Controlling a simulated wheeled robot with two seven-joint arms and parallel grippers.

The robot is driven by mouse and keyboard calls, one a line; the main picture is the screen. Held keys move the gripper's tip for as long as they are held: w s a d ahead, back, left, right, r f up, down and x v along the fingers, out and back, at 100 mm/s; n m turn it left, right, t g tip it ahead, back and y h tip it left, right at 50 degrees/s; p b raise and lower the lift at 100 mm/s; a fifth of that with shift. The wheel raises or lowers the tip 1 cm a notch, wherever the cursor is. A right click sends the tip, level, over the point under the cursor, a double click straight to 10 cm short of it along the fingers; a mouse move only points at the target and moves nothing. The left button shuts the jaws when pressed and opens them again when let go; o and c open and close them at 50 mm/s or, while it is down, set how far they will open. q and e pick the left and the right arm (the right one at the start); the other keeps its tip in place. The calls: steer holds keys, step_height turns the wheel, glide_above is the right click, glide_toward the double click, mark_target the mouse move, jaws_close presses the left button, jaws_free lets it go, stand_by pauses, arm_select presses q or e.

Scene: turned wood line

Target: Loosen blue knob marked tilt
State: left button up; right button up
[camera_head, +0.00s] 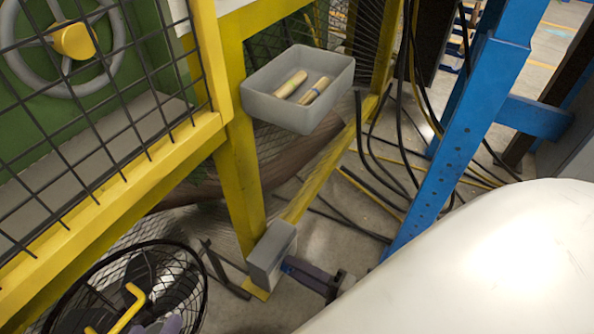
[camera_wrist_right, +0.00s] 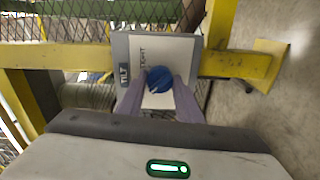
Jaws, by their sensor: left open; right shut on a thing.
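The blue knob (camera_wrist_right: 159,75) sits on a white plate (camera_wrist_right: 178,50) marked TILT and TIGHT on a grey box (camera_wrist_right: 122,48). My right gripper (camera_wrist_right: 158,92) is shut on the knob, with one purple finger at each side of it. In the head view the grey box (camera_head: 272,255) hangs low by the yellow post, and my right gripper (camera_head: 292,266) reaches it from the right. The knob is hidden there. Purple fingertips of my left gripper (camera_head: 165,325) show at the bottom edge, open, by a round wire-guarded fan, away from the knob.
A grey bin (camera_head: 297,112) with two turned wood pieces is fixed above the box. A yellow-framed mesh guard (camera_head: 110,180) fills the left. The wire-guarded fan (camera_head: 72,290) stands bottom left. A blue post (camera_head: 450,140) and hanging black cables are at right.

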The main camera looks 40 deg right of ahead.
steer(key=o, duration=1)
steer(key=shift+s, duration=0.1)
steer(key=shift+o, duration=0.2)
arm_select(q)
steer(key=shift+a+f+p, duration=0.15)
steer(key=shift+f+p, duration=0.15)
steer(key=shift+p, duration=0.05)
arm_select(e)
steer(key=v, duration=1)
arm_select(q)
steer(key=shift+y, duration=0.3)
arm_select(e)
steer(key=shift+s+d, duration=0.1)
